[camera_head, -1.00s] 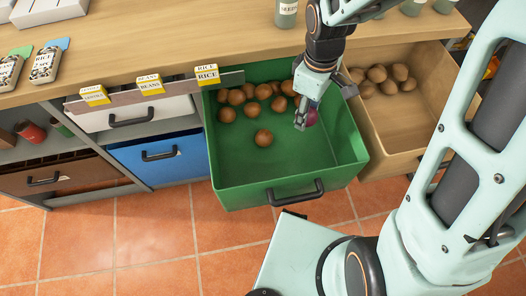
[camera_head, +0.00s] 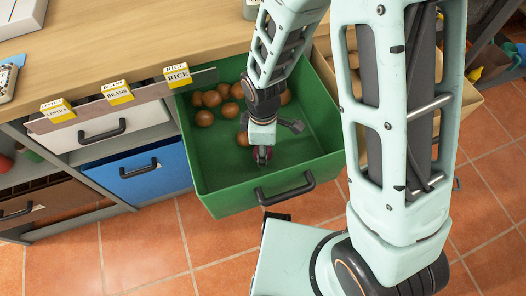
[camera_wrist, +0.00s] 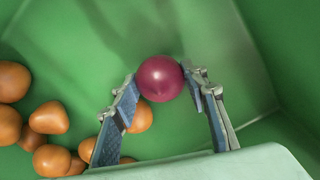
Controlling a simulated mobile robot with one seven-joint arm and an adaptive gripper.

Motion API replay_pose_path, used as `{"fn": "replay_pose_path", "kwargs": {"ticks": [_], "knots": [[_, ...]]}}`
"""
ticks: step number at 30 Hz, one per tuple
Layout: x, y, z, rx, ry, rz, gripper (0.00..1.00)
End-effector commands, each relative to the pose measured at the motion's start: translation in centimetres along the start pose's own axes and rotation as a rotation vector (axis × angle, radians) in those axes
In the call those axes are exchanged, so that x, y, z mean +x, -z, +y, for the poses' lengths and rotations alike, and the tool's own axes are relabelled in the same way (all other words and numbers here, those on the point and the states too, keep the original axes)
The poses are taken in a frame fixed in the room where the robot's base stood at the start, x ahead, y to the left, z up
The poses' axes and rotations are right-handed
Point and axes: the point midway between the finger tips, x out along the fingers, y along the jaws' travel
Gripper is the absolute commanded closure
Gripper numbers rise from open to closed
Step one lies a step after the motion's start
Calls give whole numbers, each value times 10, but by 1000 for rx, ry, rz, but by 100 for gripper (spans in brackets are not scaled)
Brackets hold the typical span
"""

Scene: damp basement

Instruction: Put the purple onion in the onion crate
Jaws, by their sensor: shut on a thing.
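The purple onion (camera_wrist: 160,79) is held between the two fingertips of my gripper (camera_head: 262,153). In the head view the onion is mostly hidden by my gripper. The green crate (camera_head: 226,202) is pulled out like a drawer below the counter and holds several orange-brown onions (camera_head: 204,118) toward its back and left. My gripper points down inside the green crate's outline, near its front wall. In the wrist view the green floor and walls surround the onion, with the orange-brown onions (camera_wrist: 50,117) at lower left. Whether the purple onion touches the floor, I cannot tell.
A wooden crate (camera_head: 468,99) stands to the right, largely hidden behind my arm. A blue drawer (camera_head: 150,172) and a white drawer (camera_head: 118,132) are at left, under a rail with yellow-and-white labels (camera_head: 177,76). The wooden counter (camera_head: 110,50) runs behind.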

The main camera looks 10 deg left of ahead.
Motion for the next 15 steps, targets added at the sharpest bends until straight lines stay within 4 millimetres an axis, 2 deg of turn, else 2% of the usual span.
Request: {"fn": "replay_pose_path", "kwargs": {"ticks": [1, 3, 13, 14, 15], "knots": [[10, 0, -1, 0, 2, -2, 85], [14, -1, 0, 1, 0, -1, 85], [17, 0, 0, 2, 0, 0, 85], [17, 0, 0, 2, 0, 0, 59], [16, 0, 0, 2, 0, 0, 54]]}}
